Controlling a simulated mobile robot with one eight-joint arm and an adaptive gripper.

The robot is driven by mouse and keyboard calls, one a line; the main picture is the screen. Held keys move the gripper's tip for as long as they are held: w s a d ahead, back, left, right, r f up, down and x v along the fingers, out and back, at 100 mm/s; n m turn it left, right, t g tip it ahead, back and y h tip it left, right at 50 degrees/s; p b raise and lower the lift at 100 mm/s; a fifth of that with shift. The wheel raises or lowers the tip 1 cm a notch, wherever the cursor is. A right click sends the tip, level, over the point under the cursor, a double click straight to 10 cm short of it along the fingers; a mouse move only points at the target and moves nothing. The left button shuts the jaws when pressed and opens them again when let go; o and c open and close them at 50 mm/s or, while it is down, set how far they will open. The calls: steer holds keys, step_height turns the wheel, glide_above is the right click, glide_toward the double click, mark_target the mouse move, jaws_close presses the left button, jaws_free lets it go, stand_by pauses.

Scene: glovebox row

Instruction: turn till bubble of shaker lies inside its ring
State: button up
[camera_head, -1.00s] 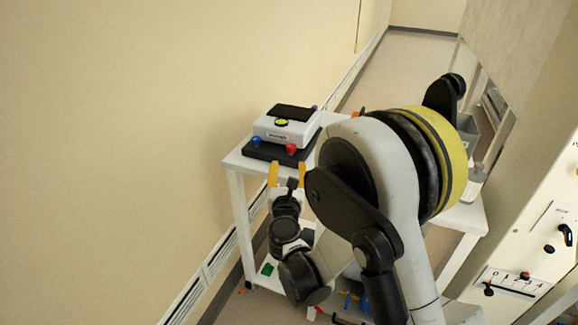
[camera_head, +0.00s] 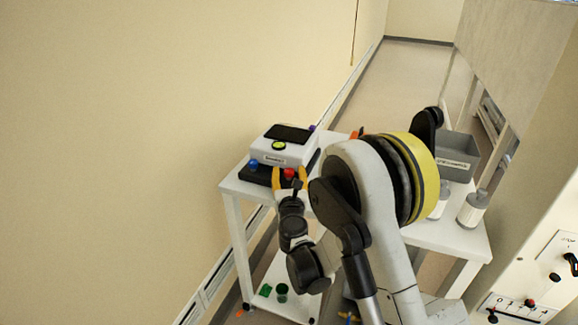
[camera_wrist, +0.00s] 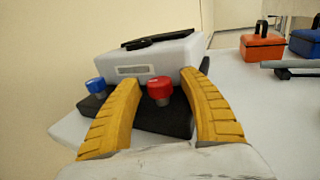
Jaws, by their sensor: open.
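The shaker (camera_head: 285,147) is a white box with a dark top, on a black base at the far left end of the white table. A yellow-green round bubble level (camera_head: 279,146) sits on its top; the bubble and ring are too small to make out. A blue knob (camera_wrist: 96,85) is at the base's left corner and a red knob (camera_wrist: 160,90) at its front; a purple one (camera_head: 312,128) shows at the back. My gripper (camera_head: 289,175) is open. In the wrist view its yellow fingers (camera_wrist: 162,100) stand on either side of the red knob, with gaps visible.
An orange case (camera_wrist: 262,46) and a blue case (camera_wrist: 306,42) stand on the table to the right in the wrist view. A grey bin (camera_head: 457,157) and white jars (camera_head: 472,209) are at the right. A wall runs along the left.

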steer(key=shift+s+r, duration=0.1)
steer(key=shift+s, duration=0.15)
jaws_close()
steer(key=shift+m+h, duration=1.1)
steer(key=shift+h, duration=0.6)
stand_by(0.6)
jaws_free()
